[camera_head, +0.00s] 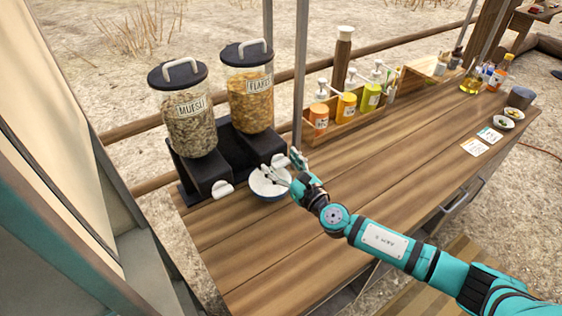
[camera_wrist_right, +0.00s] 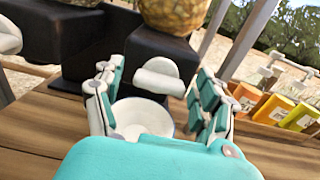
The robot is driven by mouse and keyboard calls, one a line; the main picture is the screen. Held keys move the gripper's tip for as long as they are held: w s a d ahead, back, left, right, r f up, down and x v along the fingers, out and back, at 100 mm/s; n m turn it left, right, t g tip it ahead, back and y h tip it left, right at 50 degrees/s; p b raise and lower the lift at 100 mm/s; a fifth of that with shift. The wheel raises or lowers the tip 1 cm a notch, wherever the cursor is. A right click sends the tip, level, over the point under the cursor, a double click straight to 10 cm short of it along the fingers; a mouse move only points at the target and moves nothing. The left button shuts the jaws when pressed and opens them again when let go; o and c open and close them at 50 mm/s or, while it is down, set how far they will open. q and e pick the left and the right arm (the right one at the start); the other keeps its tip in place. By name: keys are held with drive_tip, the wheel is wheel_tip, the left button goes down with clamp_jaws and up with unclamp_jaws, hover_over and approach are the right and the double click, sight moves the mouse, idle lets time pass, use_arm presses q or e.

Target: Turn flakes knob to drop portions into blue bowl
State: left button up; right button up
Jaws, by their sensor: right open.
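The flakes dispenser (camera_head: 250,95) is a clear canister of orange flakes with a black lid, on a black stand. Its white knob (camera_head: 279,161) sits at the stand's front; in the right wrist view the knob (camera_wrist_right: 158,77) shows between my fingers, apart from them. The bowl (camera_head: 268,182), white inside with a blue outside, stands on the table below the knob; it also shows in the right wrist view (camera_wrist_right: 143,117). My right gripper (camera_head: 284,171) is open and empty, close in front of the knob and over the bowl's right side. My left gripper is not in view.
The muesli dispenser (camera_head: 189,118) stands left of the flakes one, with its own white knob (camera_head: 222,189). A metal pole (camera_head: 300,75) rises right of the stand. A wooden caddy (camera_head: 345,119) holds several bottles at the back. The middle of the wooden table (camera_head: 400,150) is clear.

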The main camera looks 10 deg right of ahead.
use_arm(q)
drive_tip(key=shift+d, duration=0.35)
use_arm(e)
drive_tip(key=shift+w, duration=0.15)
drive_tip(key=c, duration=1.2)
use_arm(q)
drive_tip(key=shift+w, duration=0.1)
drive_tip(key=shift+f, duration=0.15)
use_arm(e)
drive_tip(key=m+b, duration=0.1)
drive_tip(key=m, duration=0.2)
drive_tip(key=shift+f, duration=0.1)
drive_tip(key=m+b, duration=0.1)
drive_tip(key=m, duration=0.3)
drive_tip(key=shift+m, duration=0.3)
drive_tip(key=m, duration=0.4)
drive_tip(key=shift+m, duration=0.3)
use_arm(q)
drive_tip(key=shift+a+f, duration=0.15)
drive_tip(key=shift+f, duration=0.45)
use_arm(e)
drive_tip(key=m, duration=0.5)
drive_tip(key=shift+m, duration=0.4)
